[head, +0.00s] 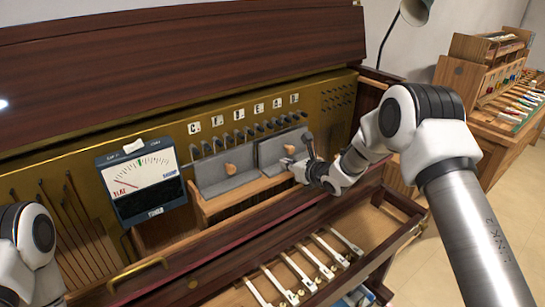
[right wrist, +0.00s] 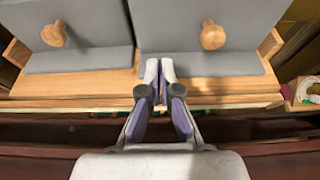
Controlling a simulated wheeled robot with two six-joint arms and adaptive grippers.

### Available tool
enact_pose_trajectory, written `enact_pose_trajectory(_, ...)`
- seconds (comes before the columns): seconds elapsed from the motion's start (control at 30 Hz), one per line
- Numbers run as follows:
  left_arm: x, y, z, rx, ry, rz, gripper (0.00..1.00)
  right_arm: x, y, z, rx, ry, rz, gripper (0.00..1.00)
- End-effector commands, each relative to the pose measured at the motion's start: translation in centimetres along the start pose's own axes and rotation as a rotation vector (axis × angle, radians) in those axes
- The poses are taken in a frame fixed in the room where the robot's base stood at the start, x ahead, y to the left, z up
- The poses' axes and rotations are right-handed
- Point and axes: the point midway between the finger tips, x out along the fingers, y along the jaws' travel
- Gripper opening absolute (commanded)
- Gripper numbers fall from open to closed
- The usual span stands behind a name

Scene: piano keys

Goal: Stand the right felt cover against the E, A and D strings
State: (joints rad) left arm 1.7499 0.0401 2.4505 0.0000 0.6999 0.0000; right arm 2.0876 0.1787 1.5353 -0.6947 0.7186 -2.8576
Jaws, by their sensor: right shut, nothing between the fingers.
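The right felt cover (head: 272,152) is a grey panel with a round wooden knob. It stands on a wooden ledge (head: 240,199), leaning back toward the tuning pins below the right-hand letter tags. In the right wrist view the right felt cover (right wrist: 185,58) stands just beyond my fingertips. My right gripper (head: 303,161) is shut and empty in front of its lower part; it also shows in the right wrist view (right wrist: 160,75). I cannot tell whether the fingertips touch the cover. The strings behind it are hidden. My left gripper is out of view.
A similar grey left cover (head: 222,171) with a knob stands beside it on the ledge. A dial meter (head: 143,181) stands further left. A drawer with white keys (head: 300,270) lies open in front. A dark wooden rail (head: 235,235) runs before the ledge.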

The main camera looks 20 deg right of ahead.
Motion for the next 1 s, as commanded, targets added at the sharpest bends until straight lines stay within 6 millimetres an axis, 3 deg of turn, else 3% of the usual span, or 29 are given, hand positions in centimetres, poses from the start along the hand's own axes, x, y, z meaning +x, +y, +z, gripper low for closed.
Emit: enact_pose_trajectory(1.0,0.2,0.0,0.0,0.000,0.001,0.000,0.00,3.6,0.0,-0.1,-0.002,0.000,0.001,0.00)
